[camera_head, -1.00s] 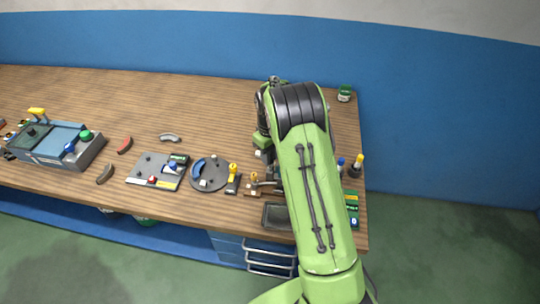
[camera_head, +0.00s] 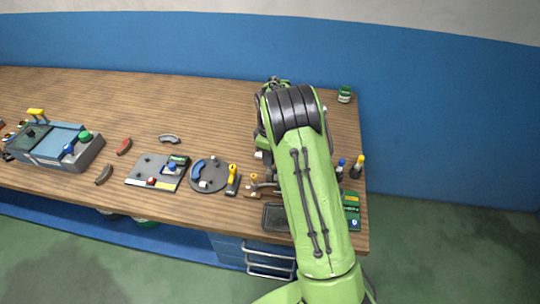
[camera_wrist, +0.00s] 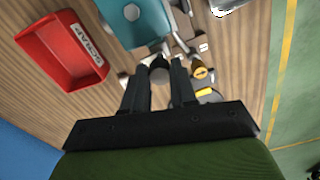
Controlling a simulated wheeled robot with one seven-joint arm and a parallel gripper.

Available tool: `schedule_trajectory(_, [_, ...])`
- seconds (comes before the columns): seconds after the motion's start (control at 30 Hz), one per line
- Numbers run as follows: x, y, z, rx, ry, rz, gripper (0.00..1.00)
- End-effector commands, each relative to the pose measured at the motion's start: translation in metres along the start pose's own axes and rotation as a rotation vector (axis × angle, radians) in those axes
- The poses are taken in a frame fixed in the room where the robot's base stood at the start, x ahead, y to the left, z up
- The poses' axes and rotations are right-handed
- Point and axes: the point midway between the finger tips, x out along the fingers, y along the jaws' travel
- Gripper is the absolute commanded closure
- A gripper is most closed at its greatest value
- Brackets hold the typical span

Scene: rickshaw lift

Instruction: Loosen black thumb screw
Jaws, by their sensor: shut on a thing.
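The black thumb screw (camera_wrist: 159,75) shows in the wrist view as a dark round knob, between my gripper's fingers. My gripper (camera_wrist: 160,66) points away from the camera, with one finger on each side of the knob, shut on it. A teal part (camera_wrist: 138,22) with a round pale spot lies just beyond the fingertips. In the head view, my green arm covers the gripper and the screw.
A red SCRAP bin (camera_wrist: 62,50) stands left of the fingers in the wrist view, and a yellow-topped part (camera_wrist: 198,70) is close on the right. In the head view, a round dark plate (camera_head: 211,177) and a grey board (camera_head: 157,172) lie left of my arm. The back-left tabletop is clear.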

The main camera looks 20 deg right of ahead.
Motion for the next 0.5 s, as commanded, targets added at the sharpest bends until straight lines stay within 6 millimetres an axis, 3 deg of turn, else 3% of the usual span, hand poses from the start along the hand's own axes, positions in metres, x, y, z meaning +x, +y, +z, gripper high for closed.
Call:
schedule_trajectory(0.2, [-0.0011, 0.0005, -0.0008, -0.002, 0.003, 0.003, 1.0])
schedule_trajectory(0.23, [-0.0011, 0.0005, -0.0008, -0.001, 0.003, 0.003, 0.69])
schedule_trajectory(0.37, [-0.0008, 0.0004, -0.0006, 0.0, 0.002, 0.002, 0.49])
schedule_trajectory(0.5, [-0.0005, 0.0002, -0.0003, 0.0, 0.001, 0.001, 0.48])
